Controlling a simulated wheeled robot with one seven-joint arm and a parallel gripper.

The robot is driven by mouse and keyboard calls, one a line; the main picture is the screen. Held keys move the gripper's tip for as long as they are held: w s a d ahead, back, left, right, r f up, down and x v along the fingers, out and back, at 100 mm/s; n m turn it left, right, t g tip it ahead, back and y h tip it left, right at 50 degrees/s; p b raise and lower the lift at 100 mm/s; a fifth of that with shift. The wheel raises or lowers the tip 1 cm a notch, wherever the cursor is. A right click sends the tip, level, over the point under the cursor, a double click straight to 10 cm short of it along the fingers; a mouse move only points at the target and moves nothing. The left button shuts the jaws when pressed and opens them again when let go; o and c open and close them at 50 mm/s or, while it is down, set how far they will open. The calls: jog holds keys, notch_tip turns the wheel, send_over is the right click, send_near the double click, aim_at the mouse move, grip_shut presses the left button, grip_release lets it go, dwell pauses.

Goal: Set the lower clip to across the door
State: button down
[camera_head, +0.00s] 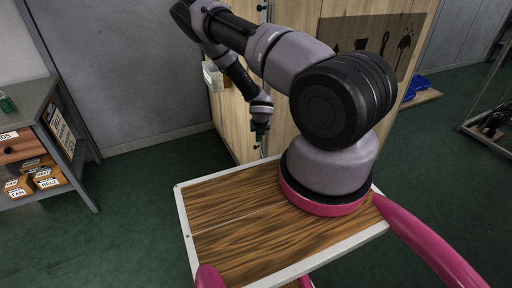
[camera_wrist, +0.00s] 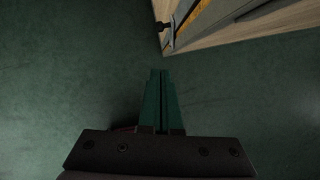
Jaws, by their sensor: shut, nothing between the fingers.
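My gripper (camera_head: 260,137) hangs low in front of the wooden dryer cabinet, beside its near edge. In the wrist view its green fingers (camera_wrist: 160,74) are together with nothing between them. Ahead of the fingertips, and apart from them, a small dark knob on a grey bracket (camera_wrist: 170,36) sits at the cabinet's edge; it looks like the lower clip. Its setting is hard to tell from this angle. In the head view, a dark fitting (camera_head: 257,146) shows just under the gripper. The wooden door face (camera_head: 280,130) is partly hidden by my arm.
Another small clip (camera_head: 262,7) is high on the cabinet edge. A grey shelf unit (camera_head: 40,130) with labelled bins stands at the left. A metal rack (camera_head: 490,125) is at the right. The green floor between shelf and cabinet is clear.

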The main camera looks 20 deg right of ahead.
jog(key=shift+s+r+n, duration=0.1)
jog(key=shift+n, duration=0.8)
jog(key=w+r+x, duration=0.1)
jog(key=w+x, duration=0.1)
jog(key=x, duration=1.1)
jog(key=shift+w, duration=0.3)
